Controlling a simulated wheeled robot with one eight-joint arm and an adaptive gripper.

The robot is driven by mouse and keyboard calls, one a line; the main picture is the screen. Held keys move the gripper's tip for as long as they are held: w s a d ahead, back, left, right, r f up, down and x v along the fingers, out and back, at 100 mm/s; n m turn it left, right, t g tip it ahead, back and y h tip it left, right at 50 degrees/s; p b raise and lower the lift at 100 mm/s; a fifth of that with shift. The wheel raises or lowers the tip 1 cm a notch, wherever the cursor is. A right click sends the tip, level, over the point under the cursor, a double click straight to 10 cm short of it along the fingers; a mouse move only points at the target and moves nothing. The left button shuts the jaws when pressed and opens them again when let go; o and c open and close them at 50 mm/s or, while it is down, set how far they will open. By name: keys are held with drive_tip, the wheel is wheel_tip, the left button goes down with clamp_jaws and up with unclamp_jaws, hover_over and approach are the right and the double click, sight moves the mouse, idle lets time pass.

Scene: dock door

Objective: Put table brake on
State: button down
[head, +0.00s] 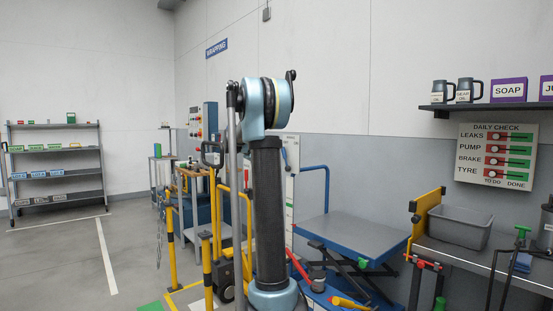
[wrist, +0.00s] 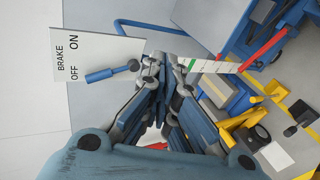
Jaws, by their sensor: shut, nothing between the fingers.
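The white brake plate (wrist: 110,45) shows in the upper left of the wrist view, its words BRAKE, ON and OFF turned sideways. A blue-gripped brake lever (wrist: 101,75) stands out across it, with its grip end beside the OFF word and its dark knob end near my fingers. My gripper (wrist: 157,70) is shut and empty, with its fingertips just right of the lever; I cannot tell whether they touch. The lift table (head: 350,238), with a grey top and blue frame, stands right of my arm in the head view. My gripper cannot be made out there.
Yellow posts (head: 171,245) stand left of my arm. A workbench with a grey bin (head: 460,228) and yellow bracket is at the right, below a daily check board (head: 496,155). A shelf rack (head: 57,165) is at the far left. The left floor is open.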

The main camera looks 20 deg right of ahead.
drive_tip(key=w+d+n+t+h, duration=0.1)
drive_tip(key=w+d+n+h, duration=0.1)
drive_tip(key=w, duration=0.9)
drive_tip(key=w+d+n+t+h, duration=0.1)
drive_tip(key=w+d+n+h, duration=0.1)
drive_tip(key=w, duration=1)
drive_tip(key=shift+w+d+r, duration=0.15)
drive_tip(key=shift+w+d, duration=0.15)
drive_tip(key=shift+d, duration=0.1)
drive_tip(key=shift+d, duration=0.1)
drive_tip(key=x, duration=0.9)
drive_tip(key=shift+w+d, duration=0.3)
drive_tip(key=shift+r, duration=0.1)
drive_tip(key=shift+s+d+r+m+t, duration=0.1)
drive_tip(key=shift+s+r+m+t, duration=0.05)
drive_tip(key=shift+s+m+t, duration=0.15)
